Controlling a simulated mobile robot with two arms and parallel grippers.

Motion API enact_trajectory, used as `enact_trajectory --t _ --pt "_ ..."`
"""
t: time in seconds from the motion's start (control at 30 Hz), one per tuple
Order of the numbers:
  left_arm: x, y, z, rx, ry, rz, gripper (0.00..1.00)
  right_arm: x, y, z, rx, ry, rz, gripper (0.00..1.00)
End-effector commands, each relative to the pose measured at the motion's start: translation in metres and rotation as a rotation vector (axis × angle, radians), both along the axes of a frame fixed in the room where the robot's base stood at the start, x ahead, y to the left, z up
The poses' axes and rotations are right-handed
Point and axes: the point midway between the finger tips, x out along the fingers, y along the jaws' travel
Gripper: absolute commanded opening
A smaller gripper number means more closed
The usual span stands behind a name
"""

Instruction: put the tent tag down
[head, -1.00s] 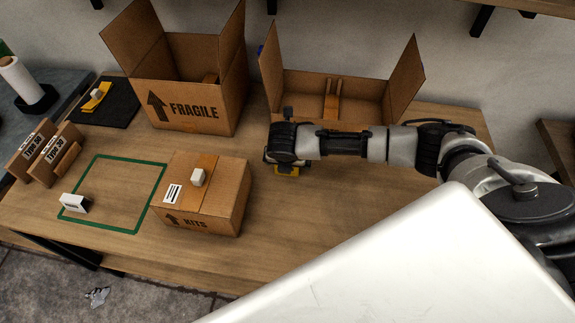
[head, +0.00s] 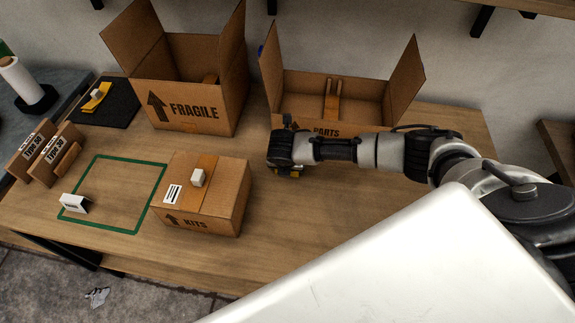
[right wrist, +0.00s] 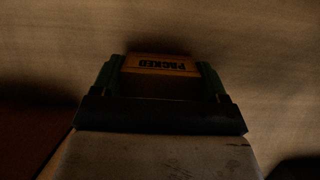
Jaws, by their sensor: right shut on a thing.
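My right gripper (head: 287,172) is over the wooden table, in front of the open PARTS box and right of the KITS box. In the right wrist view my right gripper (right wrist: 160,80) is shut on a yellow tent tag (right wrist: 161,65) that reads PACKED, with a dark finger on each side. In the head view the tag is mostly hidden under the gripper. Close wood grain surrounds it in the wrist view. I cannot tell whether the tag touches the table. My left gripper is not in view.
The closed KITS box (head: 228,185) stands beside a green outlined square (head: 137,232) with a small white folded card (head: 73,203). The open FRAGILE box (head: 190,105) and PARTS box (head: 360,100) stand behind. Table right of the KITS box is clear.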

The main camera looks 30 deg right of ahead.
Motion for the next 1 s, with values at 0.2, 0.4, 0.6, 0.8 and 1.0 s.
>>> enact_trajectory --t 0.2,0.4,0.6,0.8,1.0 --pt "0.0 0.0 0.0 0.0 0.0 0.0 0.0 0.0 0.0 0.003 0.0 -0.001 0.0 0.48" --pt "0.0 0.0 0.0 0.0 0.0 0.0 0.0 0.001 0.0 0.022 0.002 -0.003 0.002 0.48" --pt "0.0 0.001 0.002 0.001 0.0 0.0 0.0 -0.021 -0.011 0.054 -0.002 0.001 0.0 0.48" --pt "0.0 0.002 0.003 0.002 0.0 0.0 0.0 -0.06 -0.029 0.08 0.0 0.0 0.001 0.48" --pt "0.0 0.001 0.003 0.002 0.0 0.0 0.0 -0.09 -0.043 0.1 -0.002 0.0 0.001 0.48"
